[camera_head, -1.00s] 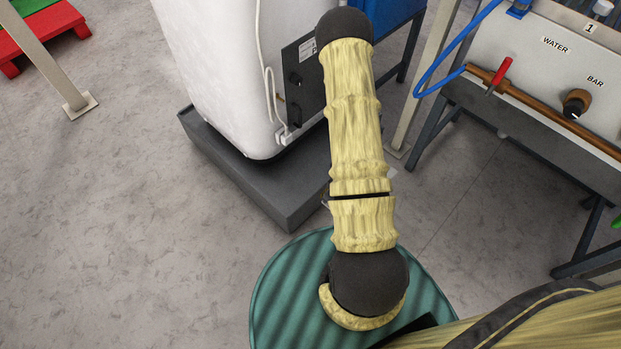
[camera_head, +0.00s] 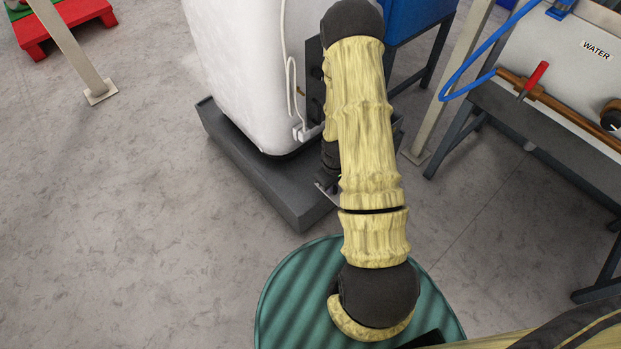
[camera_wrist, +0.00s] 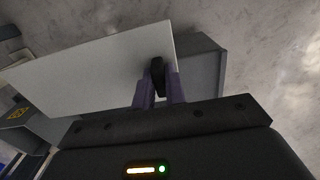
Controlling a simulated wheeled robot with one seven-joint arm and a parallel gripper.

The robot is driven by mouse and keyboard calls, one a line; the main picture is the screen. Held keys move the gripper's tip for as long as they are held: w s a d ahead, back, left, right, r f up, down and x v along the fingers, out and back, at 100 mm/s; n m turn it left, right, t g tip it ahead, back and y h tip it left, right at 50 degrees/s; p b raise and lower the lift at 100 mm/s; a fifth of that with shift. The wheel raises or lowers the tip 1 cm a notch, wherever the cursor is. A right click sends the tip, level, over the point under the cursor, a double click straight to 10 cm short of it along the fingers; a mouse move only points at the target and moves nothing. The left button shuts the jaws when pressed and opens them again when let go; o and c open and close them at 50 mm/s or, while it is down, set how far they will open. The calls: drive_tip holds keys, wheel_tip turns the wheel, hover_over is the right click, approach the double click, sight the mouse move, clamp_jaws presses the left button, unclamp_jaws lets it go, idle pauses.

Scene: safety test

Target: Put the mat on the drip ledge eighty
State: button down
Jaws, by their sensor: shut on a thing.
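My gripper (camera_wrist: 158,82) shows in the wrist view with two purple fingers shut on a small black piece at the edge of a pale grey flat sheet (camera_wrist: 85,72). The sheet appears to be the mat; it stretches away to the left, tilted, and hides part of what lies behind. In the head view my forearm hides most of the gripper and mat. A dark grey low plinth (camera_head: 245,167) stands under a white tank-like machine, just left of my forearm. No label reading eighty is legible, so I cannot tell which surface is the drip ledge.
A ribbed green drum top (camera_head: 290,305) is below my arm. The white machine (camera_head: 240,75) has a cable on its side. A bench with a WATER panel (camera_head: 560,65) and copper pipe stands right. A post (camera_head: 75,50) and red pallet (camera_head: 65,20) are far left. Left floor is clear.

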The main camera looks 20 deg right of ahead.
drive_tip(key=b, duration=0.4)
hover_over(310, 183)
wheel_tip(310, 183, down, 3)
drive_tip(key=shift+s+r+b, duration=0.15)
drive_tip(key=shift+r+b, duration=0.05)
drive_tip(key=shift+b, duration=0.5)
drive_tip(key=shift+f, duration=0.25)
wheel_tip(310, 183, down, 4)
drive_tip(key=b, duration=0.3)
drive_tip(key=shift+w+b, duration=0.2)
drive_tip(key=shift+b, duration=0.3)
drive_tip(key=shift+r, duration=0.1)
